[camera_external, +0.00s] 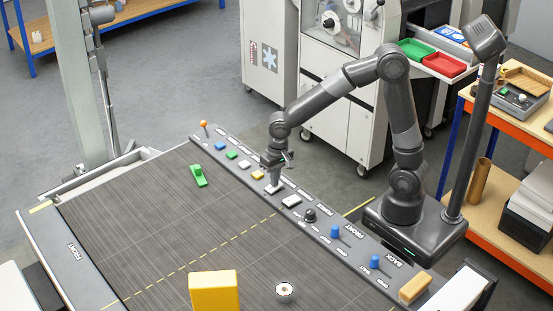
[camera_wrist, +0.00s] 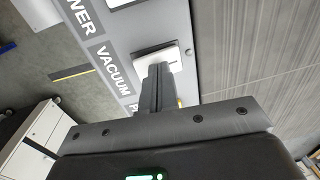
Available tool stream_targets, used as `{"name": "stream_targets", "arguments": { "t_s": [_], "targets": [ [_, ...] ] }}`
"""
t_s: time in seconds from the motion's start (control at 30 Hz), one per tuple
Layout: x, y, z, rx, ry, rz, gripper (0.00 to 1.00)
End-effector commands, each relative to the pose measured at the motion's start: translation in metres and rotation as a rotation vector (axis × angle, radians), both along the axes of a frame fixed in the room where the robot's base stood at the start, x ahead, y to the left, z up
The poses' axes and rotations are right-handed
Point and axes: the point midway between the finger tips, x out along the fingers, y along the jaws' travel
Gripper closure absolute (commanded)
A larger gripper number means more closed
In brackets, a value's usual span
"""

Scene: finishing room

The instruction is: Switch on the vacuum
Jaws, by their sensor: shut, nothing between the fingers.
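A pale switch (camera_wrist: 150,50) sits on the grey control strip (camera_wrist: 190,20) beside the printed word VACUUM (camera_wrist: 112,70) in the wrist view. My gripper (camera_wrist: 158,70) is shut and empty, its fingertips over this switch and hiding part of it. I cannot tell whether they touch it or which way it is tilted. In the external view my gripper (camera_external: 273,181) points down at the same pale switch (camera_external: 276,189), in the row between a yellow button (camera_external: 257,175) and another pale switch (camera_external: 291,201).
A black knob (camera_external: 310,215) and blue levers (camera_external: 336,231) follow along the strip. An orange-topped lever (camera_external: 203,125) stands at its far end. A green piece (camera_external: 198,176), a yellow block (camera_external: 214,292) and a white roll (camera_external: 284,290) sit on the dark bed (camera_external: 150,230).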

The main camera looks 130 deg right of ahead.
Motion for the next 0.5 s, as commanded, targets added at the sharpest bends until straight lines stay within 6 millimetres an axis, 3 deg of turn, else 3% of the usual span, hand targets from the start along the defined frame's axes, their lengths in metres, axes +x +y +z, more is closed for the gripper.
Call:
{"name": "stream_targets", "arguments": {
  "t_s": [0.27,0.5],
  "targets": [
    [0.002,0.0,0.007,-0.002,-0.001,0.001,1.0],
    [0.01,0.0,0.052,-0.004,-0.003,0.003,1.0]
  ]
}}
